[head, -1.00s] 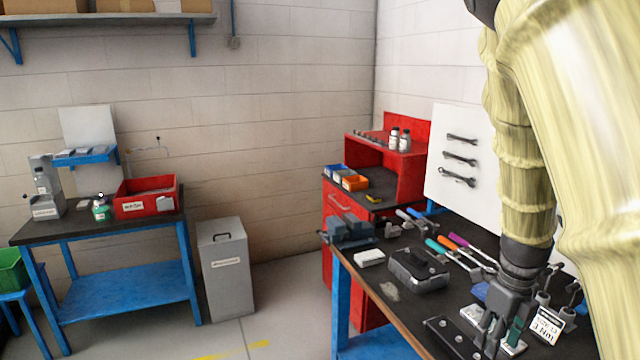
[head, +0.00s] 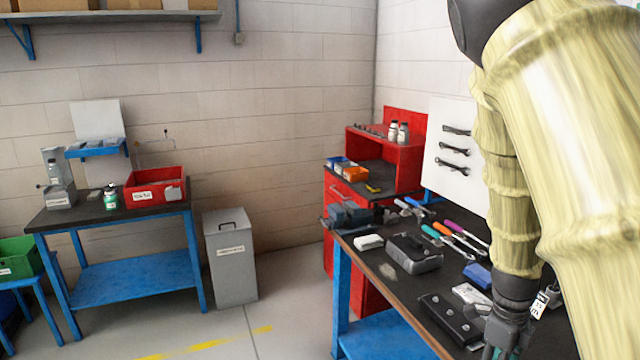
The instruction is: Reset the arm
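My arm, in a pale yellow sleeve, hangs down on the right of the head view. My gripper (head: 503,340) is at the lower edge, over the front part of the dark workbench top (head: 375,272). It points down, beside a black block with knobs (head: 450,318). A bit of green shows at its fingertips, but the fingers are partly cut off by the frame edge. I cannot tell whether they are open or hold something.
The bench also bears a dark grey case (head: 414,254), a vise (head: 350,216), a white block (head: 369,242), a blue item (head: 478,275) and several hand tools (head: 455,238). A red cabinet (head: 397,165) stands behind. Free floor (head: 290,300) lies left of the bench, near a grey bin (head: 230,258).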

